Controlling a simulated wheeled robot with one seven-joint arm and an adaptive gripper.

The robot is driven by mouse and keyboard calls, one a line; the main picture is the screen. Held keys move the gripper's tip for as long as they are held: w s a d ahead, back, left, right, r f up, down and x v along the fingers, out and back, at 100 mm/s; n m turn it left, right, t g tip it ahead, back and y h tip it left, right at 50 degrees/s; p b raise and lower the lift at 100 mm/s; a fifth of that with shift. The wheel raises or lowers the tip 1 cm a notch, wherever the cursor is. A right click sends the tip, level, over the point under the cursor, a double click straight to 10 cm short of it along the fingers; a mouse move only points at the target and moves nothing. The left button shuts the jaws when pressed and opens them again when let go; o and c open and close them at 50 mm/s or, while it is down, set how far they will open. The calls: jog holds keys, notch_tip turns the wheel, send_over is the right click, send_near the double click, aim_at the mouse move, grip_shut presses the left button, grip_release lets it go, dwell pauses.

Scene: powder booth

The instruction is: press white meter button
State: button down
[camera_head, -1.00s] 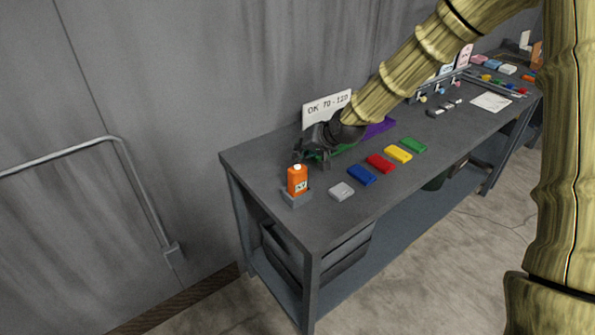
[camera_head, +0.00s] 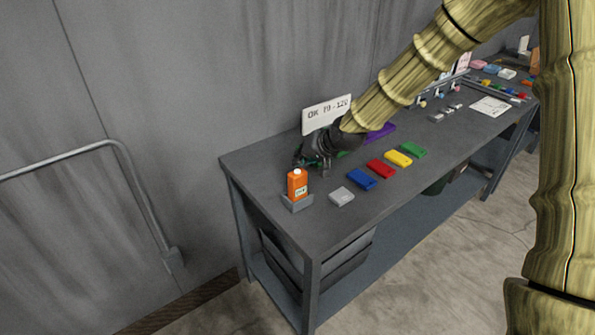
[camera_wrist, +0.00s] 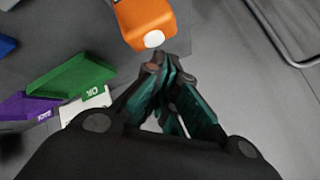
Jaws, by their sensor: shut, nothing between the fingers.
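The orange meter (camera_head: 298,187) stands upright in a grey holder (camera_head: 297,203) at the near left end of the bench. Its white button (camera_head: 297,171) is on top, and a small pale label is on its front. My gripper (camera_head: 314,164) is shut and empty, just behind and to the right of the meter, low over the bench. In the wrist view my closed fingertips (camera_wrist: 160,62) point toward the white button (camera_wrist: 153,39) on the orange meter (camera_wrist: 143,16). A small gap shows between fingertips and button in that picture; its depth I cannot tell.
Grey (camera_head: 341,196), blue (camera_head: 362,179), red (camera_head: 381,168), yellow (camera_head: 398,158) and green (camera_head: 413,149) blocks line the bench front. A white sign (camera_head: 326,113) stands behind my gripper. Green (camera_wrist: 72,77) and purple (camera_wrist: 28,107) trays lie beside it. A wall rail (camera_head: 75,153) is left.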

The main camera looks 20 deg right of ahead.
aim_at(300, 169)
jog(key=shift+f, duration=0.25)
dwell(0.4)
jog(key=shift+f, duration=0.2)
jog(key=shift+f, duration=0.15)
dwell(0.6)
jog(key=shift+r, duration=0.6)
notch_tip(300, 169, up, 6)
jog(key=p, duration=0.4)
dwell(0.5)
